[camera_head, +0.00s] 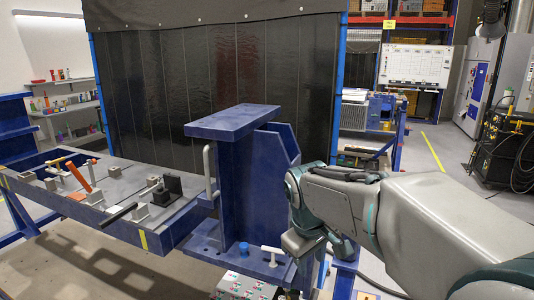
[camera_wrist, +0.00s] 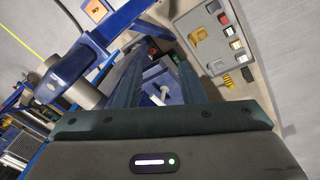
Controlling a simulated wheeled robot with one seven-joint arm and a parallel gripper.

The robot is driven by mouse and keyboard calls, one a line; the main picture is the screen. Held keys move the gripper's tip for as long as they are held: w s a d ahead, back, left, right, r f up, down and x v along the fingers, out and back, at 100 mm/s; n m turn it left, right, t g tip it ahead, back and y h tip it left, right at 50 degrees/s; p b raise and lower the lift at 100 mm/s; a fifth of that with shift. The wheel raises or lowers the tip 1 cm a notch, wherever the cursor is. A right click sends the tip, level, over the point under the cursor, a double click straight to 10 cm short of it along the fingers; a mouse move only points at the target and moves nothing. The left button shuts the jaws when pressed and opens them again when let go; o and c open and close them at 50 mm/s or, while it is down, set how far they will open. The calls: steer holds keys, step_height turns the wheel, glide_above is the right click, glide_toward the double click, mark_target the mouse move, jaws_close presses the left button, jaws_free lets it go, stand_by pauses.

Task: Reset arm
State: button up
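My arm (camera_head: 395,225) reaches in from the right in the head view, bent at the wrist. My gripper (camera_wrist: 160,60) points down past the right side of the blue rotary jig (camera_head: 240,170). In the wrist view its two dark fingers stand apart with a gap between them, and nothing is held. A white T-handle (camera_wrist: 160,95) shows through that gap, lower down and apart from the fingers. In the head view the gripper is partly hidden by the wrist and the jig edge, and its fingertips are not clear.
A control box with coloured buttons (camera_head: 240,287) sits below the jig; it also shows in the wrist view (camera_wrist: 222,35). A blue knob (camera_head: 243,248) and a white T-handle (camera_head: 273,252) stand on the jig's lower plate. A clamp table (camera_head: 155,215) extends left.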

steer(key=s+d+f+m, duration=0.2)
steer(key=s+d+m, duration=0.1)
steer(key=s, duration=0.5)
steer(key=s+d+f+m+y, duration=0.1)
steer(key=s+d+f+m, duration=0.1)
steer(key=s, duration=0.5)
steer(key=shift+s+d+f+m+t, duration=0.35)
steer(key=shift+f+m, duration=0.3)
steer(key=shift+m, duration=0.35)
